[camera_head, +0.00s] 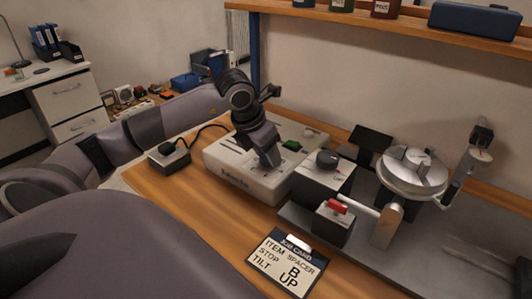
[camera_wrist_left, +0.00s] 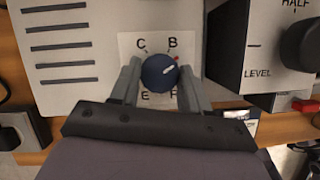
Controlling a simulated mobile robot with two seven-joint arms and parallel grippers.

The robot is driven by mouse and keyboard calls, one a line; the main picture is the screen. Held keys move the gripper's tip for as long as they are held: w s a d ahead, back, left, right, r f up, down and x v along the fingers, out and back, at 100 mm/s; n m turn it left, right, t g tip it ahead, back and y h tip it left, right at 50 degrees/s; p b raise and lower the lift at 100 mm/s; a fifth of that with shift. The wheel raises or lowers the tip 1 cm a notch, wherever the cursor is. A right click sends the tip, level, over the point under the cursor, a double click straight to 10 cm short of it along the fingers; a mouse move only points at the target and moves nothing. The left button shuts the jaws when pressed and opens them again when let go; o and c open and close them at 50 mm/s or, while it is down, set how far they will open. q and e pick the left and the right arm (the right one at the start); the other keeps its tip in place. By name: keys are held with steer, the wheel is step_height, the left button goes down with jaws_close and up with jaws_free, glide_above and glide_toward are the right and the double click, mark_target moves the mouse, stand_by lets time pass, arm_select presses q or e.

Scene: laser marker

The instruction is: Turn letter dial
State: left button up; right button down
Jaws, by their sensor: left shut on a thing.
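The letter dial (camera_wrist_left: 160,71) is a round dark blue knob with a white pointer line, on a white plate with the letters C, B, E and a partly hidden one that looks like F. The white line slants to the upper right, towards a small red mark just below B. My left gripper (camera_wrist_left: 160,82) has a finger on each side of the knob and is shut on it. In the head view my left gripper (camera_head: 269,160) points down onto the white console (camera_head: 240,179) and hides the dial. My right gripper is not in view.
A job card (camera_head: 287,264) reads ITEM SPACER, STOP B, TILT UP. Right of the console stand a box with a black knob (camera_head: 327,158), a red-handled block (camera_head: 337,208) and a round metal fixture (camera_head: 412,170). A small black-knobbed box (camera_head: 169,158) lies left.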

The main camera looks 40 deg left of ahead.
arm_select(q)
steer(key=n+y, duration=0.1)
steer(key=n, duration=0.1)
steer(key=shift+d+n, duration=0.1)
steer(key=shift+n, duration=0.2)
steer(key=shift+r+n+y+b, duration=0.1)
steer(key=shift+n+y+b, duration=0.3)
steer(key=shift+n, duration=1.1)
steer(key=o, duration=1)
steer(key=shift+o, duration=0.2)
steer(key=v, duration=0.7)
